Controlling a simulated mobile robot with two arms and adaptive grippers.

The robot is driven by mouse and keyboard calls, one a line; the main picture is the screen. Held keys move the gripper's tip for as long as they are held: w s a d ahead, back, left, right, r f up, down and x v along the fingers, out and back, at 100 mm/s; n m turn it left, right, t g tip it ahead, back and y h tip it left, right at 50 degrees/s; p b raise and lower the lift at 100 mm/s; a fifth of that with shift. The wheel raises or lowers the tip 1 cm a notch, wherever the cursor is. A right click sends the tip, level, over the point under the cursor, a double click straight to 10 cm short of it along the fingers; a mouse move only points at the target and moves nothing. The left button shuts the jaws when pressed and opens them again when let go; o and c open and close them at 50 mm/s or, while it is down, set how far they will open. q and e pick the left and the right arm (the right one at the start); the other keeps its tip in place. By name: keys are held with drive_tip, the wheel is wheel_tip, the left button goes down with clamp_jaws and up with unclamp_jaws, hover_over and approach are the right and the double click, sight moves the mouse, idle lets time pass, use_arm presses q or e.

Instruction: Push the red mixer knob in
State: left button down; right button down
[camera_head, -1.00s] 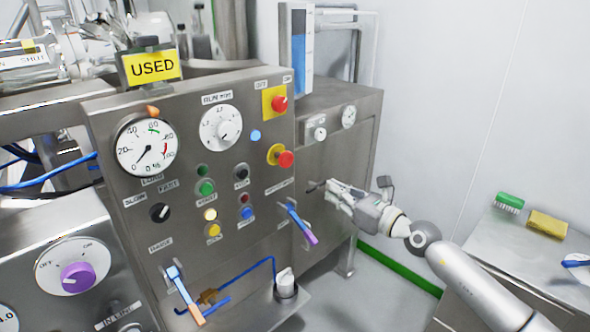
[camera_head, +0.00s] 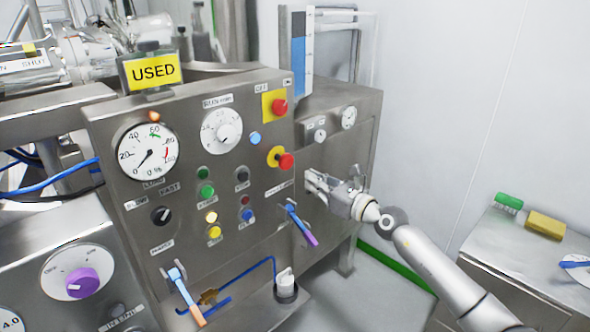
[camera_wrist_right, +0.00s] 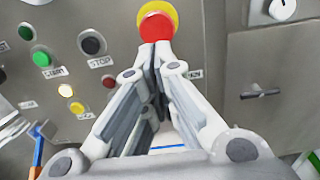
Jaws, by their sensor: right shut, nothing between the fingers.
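A red knob (camera_head: 285,161) with a round yellow collar sits on the right side of the steel control panel (camera_head: 262,215). Another red knob (camera_head: 279,106), on a square yellow plate, is above it. I cannot read which one is labelled mixer. My right gripper (camera_head: 308,180) is shut and empty, just right of and below the lower red knob in the head view. In the right wrist view the fingertips (camera_wrist_right: 155,48) overlap the lower edge of the red knob (camera_wrist_right: 154,26); I cannot tell whether they touch it. My left gripper is not in view.
Green, black, yellow and blue buttons lie left of the lower red knob. A blue-and-purple lever (camera_head: 301,223) sticks out below it.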

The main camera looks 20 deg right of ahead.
sight(289, 165)
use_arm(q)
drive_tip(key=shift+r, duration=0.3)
use_arm(e)
drive_tip(key=x, duration=0.7)
drive_tip(key=shift+w, duration=0.1)
drive_tip(key=shift+w+a, duration=0.2)
drive_tip(key=shift+w, duration=0.2)
drive_tip(key=shift+w+r, duration=0.1)
drive_tip(key=shift+w, duration=0.2)
drive_tip(key=shift+s+r, duration=0.1)
drive_tip(key=shift+r, duration=0.1)
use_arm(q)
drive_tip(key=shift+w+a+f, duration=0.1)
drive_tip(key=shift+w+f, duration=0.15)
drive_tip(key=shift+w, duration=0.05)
use_arm(e)
drive_tip(key=shift+r, duration=0.1)
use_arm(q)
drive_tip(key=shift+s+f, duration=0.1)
